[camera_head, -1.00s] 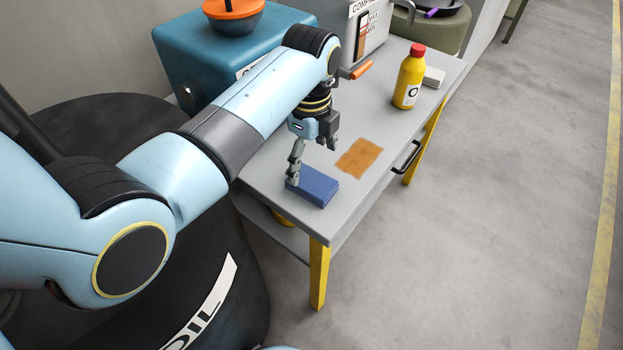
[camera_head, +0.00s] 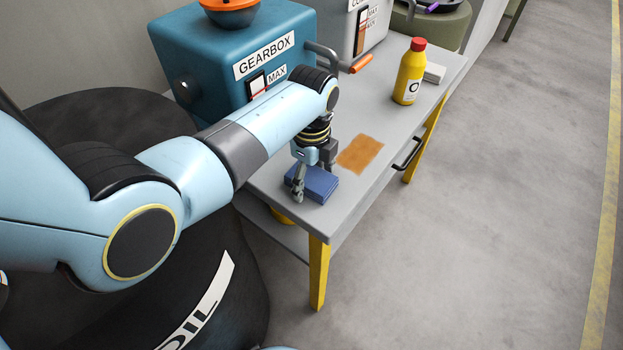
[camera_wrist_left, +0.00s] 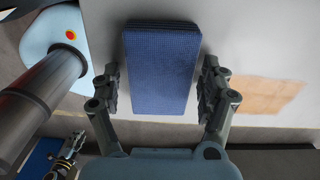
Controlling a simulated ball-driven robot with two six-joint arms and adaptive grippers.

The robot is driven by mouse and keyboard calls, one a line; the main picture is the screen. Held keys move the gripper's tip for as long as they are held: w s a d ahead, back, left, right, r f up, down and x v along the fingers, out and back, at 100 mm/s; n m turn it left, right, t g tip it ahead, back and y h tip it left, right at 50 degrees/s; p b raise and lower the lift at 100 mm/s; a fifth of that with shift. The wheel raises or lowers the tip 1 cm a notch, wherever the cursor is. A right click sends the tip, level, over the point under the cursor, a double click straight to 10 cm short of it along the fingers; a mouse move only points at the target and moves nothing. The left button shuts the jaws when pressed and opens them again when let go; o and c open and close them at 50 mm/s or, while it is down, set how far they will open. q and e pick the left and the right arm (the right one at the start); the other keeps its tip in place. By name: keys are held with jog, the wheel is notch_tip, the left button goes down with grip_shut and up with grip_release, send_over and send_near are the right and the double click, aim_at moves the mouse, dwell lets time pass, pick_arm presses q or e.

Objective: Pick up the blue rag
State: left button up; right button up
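The blue rag (camera_head: 315,184) is a folded, flat stack lying on the grey table (camera_head: 375,187) near its front left corner. My left gripper (camera_head: 314,180) is down at the rag in the head view. In the left wrist view the rag (camera_wrist_left: 160,70) lies between the two spread fingers of my left gripper (camera_wrist_left: 160,90), with a narrow gap on each side. The gripper is open. In the head view the far finger is partly hidden behind the rag and wrist. My right gripper does not show clearly in the head view.
An orange-brown stain (camera_head: 360,153) lies beside the rag. A yellow bottle with red cap (camera_head: 409,75) and a white block (camera_head: 434,73) stand farther along the table. A blue gearbox (camera_head: 215,62) with an orange-handled lever stands behind. A black oil drum (camera_head: 235,300) is in front.

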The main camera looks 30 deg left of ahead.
aim_at(312, 177)
pick_arm(q)
jog(key=c, duration=0.9)
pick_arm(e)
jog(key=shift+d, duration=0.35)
